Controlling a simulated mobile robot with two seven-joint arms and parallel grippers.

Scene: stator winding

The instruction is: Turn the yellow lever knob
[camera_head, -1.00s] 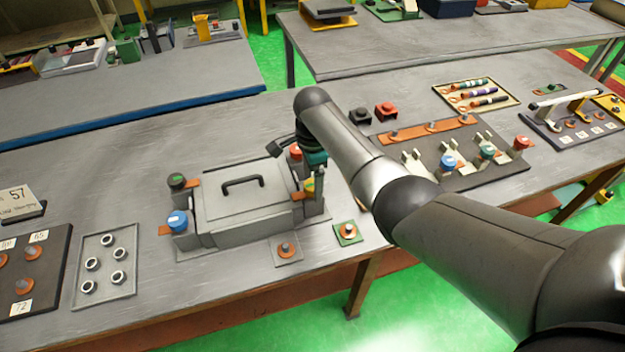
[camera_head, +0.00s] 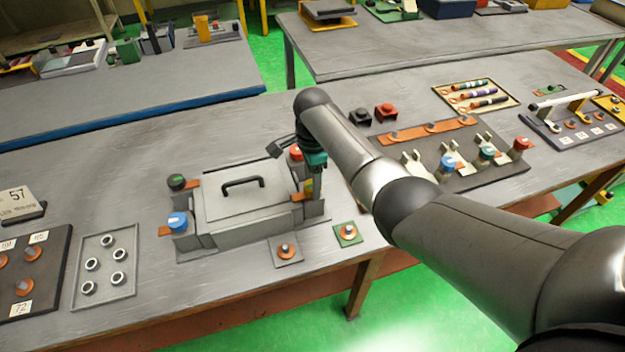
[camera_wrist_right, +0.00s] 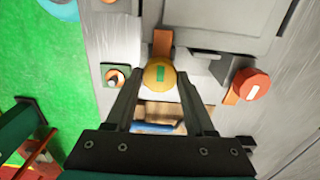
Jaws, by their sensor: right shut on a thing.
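The yellow lever knob (camera_wrist_right: 158,75) is round with a green bar on top, and shows between the fingertips in the right wrist view. My right gripper (camera_wrist_right: 158,82) is shut on it, one finger on each side. An orange lever (camera_wrist_right: 162,42) runs from the knob toward the grey box. In the head view my right gripper (camera_head: 312,182) is at the right side of the grey box (camera_head: 245,205) and hides most of the knob. My left gripper is not in view.
A red knob (camera_wrist_right: 250,84) sits close to the right gripper; it also shows in the head view (camera_head: 296,153). Green (camera_head: 177,181) and blue (camera_head: 177,221) knobs are on the box's left side. A small green plate (camera_head: 347,234) lies in front. Bare table lies behind the box.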

